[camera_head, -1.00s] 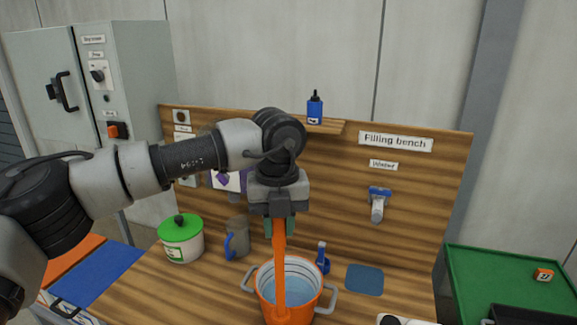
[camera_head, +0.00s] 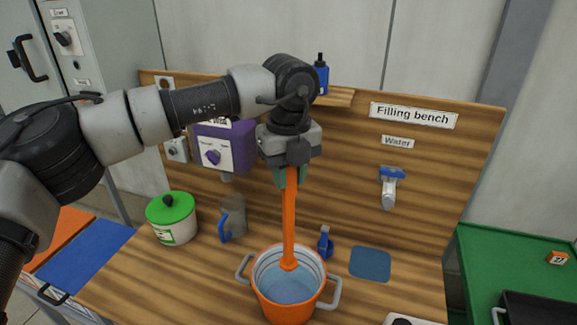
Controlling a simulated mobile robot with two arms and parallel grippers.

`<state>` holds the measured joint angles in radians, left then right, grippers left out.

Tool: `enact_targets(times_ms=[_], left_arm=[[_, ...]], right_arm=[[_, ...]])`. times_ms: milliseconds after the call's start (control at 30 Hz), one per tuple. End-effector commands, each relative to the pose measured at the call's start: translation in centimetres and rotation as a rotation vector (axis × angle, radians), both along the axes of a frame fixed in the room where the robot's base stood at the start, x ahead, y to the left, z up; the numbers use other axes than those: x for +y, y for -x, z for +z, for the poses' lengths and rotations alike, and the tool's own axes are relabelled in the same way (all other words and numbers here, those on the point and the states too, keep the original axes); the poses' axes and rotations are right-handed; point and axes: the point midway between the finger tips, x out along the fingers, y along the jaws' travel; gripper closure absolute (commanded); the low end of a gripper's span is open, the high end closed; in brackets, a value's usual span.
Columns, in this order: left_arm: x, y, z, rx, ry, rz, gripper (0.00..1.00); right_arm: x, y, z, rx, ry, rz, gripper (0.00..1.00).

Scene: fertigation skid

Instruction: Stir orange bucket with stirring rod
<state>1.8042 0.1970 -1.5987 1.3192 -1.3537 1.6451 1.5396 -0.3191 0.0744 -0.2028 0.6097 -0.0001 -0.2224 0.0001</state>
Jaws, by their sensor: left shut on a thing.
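The orange bucket (camera_head: 287,309) stands on the wooden bench with grey handles at both sides. Bluish liquid (camera_head: 290,286) shows inside it, below measuring rings on the pale inner wall. My left gripper (camera_head: 289,179) is above the bucket, pointing down, and is shut on the orange stirring rod (camera_head: 289,225). The rod hangs almost upright. Its wider lower end shows within the bucket's opening, near the back wall; I cannot tell whether it touches the liquid. My right gripper is not in view.
A green-lidded tub (camera_head: 172,222), a grey jug with a blue handle (camera_head: 232,217) and a small blue bottle (camera_head: 325,242) stand behind the bucket. A blue mat (camera_head: 370,264) lies to its right. The water tap (camera_head: 389,187) and purple dispenser (camera_head: 226,147) are on the back panel.

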Motion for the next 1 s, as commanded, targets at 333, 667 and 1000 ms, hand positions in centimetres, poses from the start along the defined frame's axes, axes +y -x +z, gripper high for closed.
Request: enact_targets(times_ms=[333,667,1000], left_arm=[[0.0,0.0,-4.1,0.001,0.0,0.001,1.0],[0.0,0.0,-7.3,0.0,0.001,0.0,1.0],[0.0,-0.1,-10.7,0.0,0.001,0.0,1.0]], right_arm=[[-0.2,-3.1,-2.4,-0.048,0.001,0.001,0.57],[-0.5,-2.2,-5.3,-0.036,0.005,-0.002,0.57],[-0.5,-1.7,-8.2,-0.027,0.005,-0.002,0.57]])
